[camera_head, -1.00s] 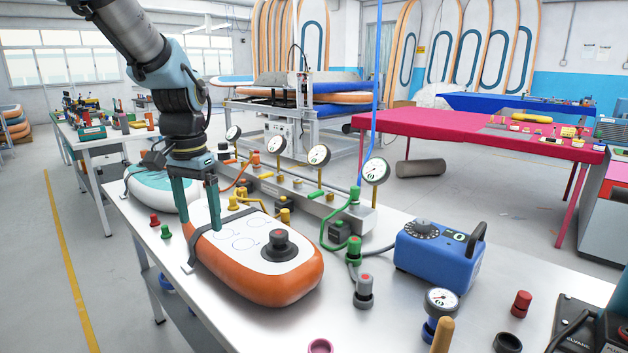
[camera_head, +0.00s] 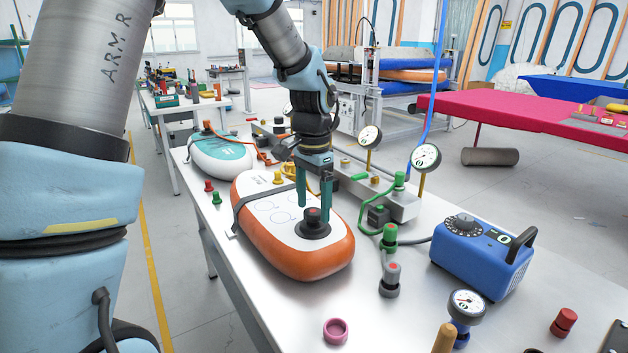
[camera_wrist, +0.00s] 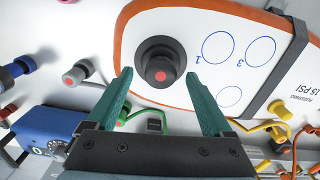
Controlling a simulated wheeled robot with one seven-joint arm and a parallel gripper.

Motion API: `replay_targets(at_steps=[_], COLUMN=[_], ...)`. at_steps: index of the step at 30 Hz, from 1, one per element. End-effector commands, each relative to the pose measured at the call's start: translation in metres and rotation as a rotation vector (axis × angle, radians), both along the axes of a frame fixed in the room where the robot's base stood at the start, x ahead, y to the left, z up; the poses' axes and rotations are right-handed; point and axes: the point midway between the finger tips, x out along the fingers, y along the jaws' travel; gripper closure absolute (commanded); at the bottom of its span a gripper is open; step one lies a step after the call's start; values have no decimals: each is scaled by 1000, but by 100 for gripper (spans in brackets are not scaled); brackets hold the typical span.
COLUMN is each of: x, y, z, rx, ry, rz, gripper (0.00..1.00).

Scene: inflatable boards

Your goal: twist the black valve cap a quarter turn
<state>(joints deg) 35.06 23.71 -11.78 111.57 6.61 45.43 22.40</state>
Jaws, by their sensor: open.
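The black valve cap (camera_head: 313,218) has a red dot on top and sits on a round black base on the orange-edged white board (camera_head: 333,253). In the wrist view the fingertips (camera_wrist: 157,73) lie one on each side of the cap.
A dark strap (camera_head: 262,192) crosses the board. A blue pump box (camera_head: 480,252), a grey-and-red fitting (camera_head: 390,277) and a pink ring (camera_head: 336,331) stand to the right. A pressure gauge manifold (camera_head: 400,207) runs behind. The bench between the board and the pink ring is bare.

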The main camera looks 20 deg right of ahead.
Motion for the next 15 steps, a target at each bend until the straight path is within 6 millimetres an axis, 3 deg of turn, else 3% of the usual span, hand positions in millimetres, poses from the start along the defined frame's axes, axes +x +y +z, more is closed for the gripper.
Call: replay_targets(at_steps=[6, 15], x=[0, 0], y=[0, 0], z=[-19, -23], rx=[0, -1], ry=[0, -1], rz=[1, 1], gripper=[15, 15])
